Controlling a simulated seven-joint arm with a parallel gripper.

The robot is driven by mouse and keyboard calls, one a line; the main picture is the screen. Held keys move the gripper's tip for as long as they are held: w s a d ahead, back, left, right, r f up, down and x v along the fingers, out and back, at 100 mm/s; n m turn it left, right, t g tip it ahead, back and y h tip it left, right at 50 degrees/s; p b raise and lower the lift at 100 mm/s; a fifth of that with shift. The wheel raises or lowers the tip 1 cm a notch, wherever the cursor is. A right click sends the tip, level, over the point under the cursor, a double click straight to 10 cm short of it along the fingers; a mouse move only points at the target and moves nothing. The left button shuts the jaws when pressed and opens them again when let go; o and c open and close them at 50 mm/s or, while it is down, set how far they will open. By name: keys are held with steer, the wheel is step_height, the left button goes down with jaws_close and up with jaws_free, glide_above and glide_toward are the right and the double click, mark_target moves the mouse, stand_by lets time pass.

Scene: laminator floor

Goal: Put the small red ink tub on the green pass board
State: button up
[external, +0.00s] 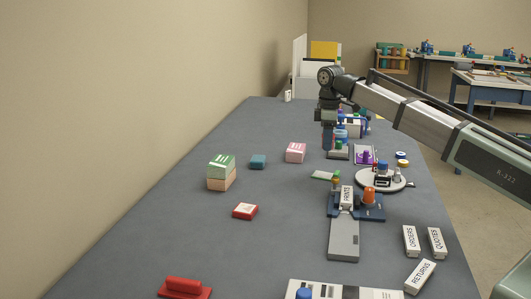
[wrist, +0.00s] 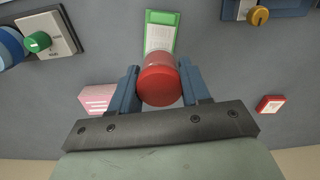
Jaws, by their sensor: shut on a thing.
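The small red ink tub (wrist: 160,82) is a red cylinder held between the two blue fingers of my gripper (wrist: 159,88). In the external view my gripper (external: 328,142) points down and is above the table. The green pass board (wrist: 162,32) has a green rim and a pale middle; in the wrist view it is just beyond the tub, whose edge overlaps its near end. In the external view the board (external: 325,175) lies flat on the table, below and slightly left of my gripper. The tub appears raised above the table.
A round white turntable (external: 366,184) with items on it stands right of the board. A blue fixture with an orange knob (external: 369,196) is in front.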

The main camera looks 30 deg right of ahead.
mark_target(325, 175)
steer(key=shift+f, duration=4.65)
steer(key=shift+f, duration=0.1)
steer(key=o, duration=1.1)
steer(key=shift+c, duration=0.2)
step_height(325, 175, up, 12)
steer(key=shift+r, duration=0.15)
